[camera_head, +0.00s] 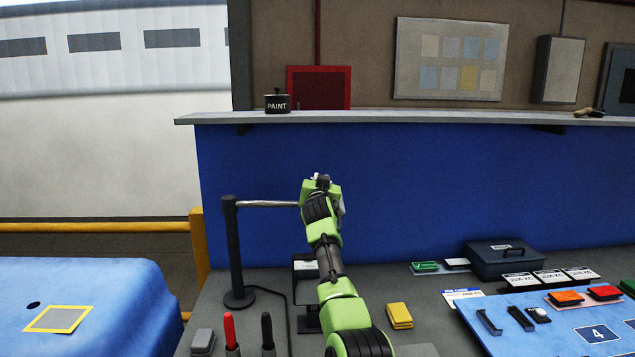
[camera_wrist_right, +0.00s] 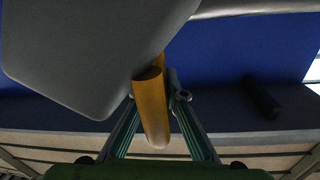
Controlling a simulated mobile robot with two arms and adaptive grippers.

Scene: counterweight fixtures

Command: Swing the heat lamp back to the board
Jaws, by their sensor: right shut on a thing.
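The heat lamp's black post (camera_head: 234,250) stands on a round base at the left of the counter. Its silver arm (camera_head: 268,204) reaches level to the right, to my right gripper (camera_head: 322,185), which hides the lamp's end in the head view. In the right wrist view my right gripper (camera_wrist_right: 154,100) is shut on an orange handle (camera_wrist_right: 151,115). A grey plate (camera_wrist_right: 85,45), seemingly the lamp head, fills the upper left there. A blue board (camera_head: 550,335) marked 4 lies at the right; I cannot tell if it is the task's board. My left gripper is out of view.
A blue wall with a grey shelf (camera_head: 400,116) stands behind the lamp. A black paint pot (camera_head: 277,103) is on the shelf. Red and black tools (camera_head: 229,330), a yellow block (camera_head: 399,316) and a dark box (camera_head: 505,261) occupy the counter. A blue-covered surface (camera_head: 80,290) is at left.

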